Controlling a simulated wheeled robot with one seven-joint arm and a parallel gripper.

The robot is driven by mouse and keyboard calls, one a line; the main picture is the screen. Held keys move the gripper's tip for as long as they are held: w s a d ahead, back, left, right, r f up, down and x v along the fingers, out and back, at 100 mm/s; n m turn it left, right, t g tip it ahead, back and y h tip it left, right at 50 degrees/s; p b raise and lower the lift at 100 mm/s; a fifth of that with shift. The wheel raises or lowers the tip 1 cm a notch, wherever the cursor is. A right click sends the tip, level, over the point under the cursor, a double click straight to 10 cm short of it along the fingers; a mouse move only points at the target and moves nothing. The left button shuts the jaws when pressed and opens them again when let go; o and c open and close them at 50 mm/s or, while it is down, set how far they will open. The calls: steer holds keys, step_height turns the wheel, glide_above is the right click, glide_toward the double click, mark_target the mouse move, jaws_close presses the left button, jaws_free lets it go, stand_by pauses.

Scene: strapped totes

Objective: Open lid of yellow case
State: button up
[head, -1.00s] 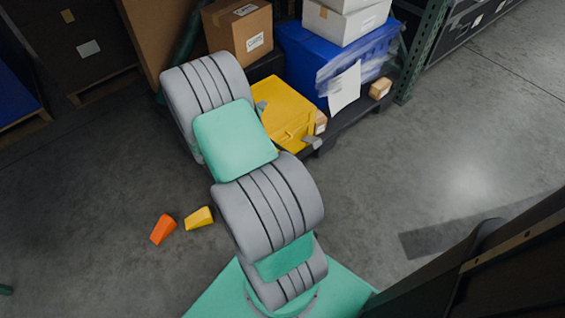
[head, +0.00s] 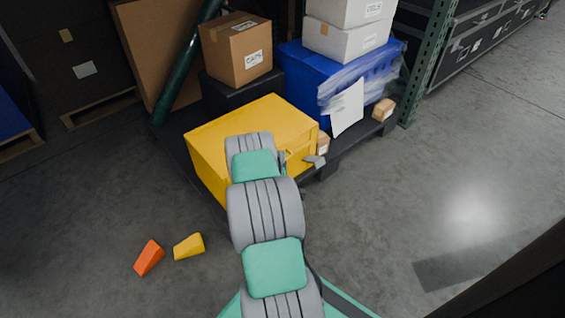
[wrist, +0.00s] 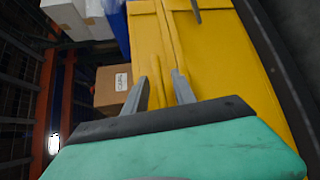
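The yellow case (head: 255,120) sits on the dark pallet in the head view, and its lid looks shut. A yellow handle (head: 298,153) shows on its right-hand side face. My gripper (head: 301,160) is at that face beside the handle, partly hidden behind my arm. In the wrist view the yellow case (wrist: 215,60) fills the middle, with a seam running along it. My gripper's two grey fingers (wrist: 161,78) are apart, with a narrow yellow bar between them. I cannot tell whether they touch it.
A blue tote (head: 310,75) with white boxes (head: 345,40) stands behind the case. A cardboard box (head: 235,50) is at the back left. Small boxes (head: 384,109) lie on the pallet (head: 350,145). Orange (head: 149,257) and yellow (head: 189,246) wedges lie on the floor. The right floor is clear.

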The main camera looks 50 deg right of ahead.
steer(key=shift+c, duration=0.3)
jaws_close()
stand_by(1.1)
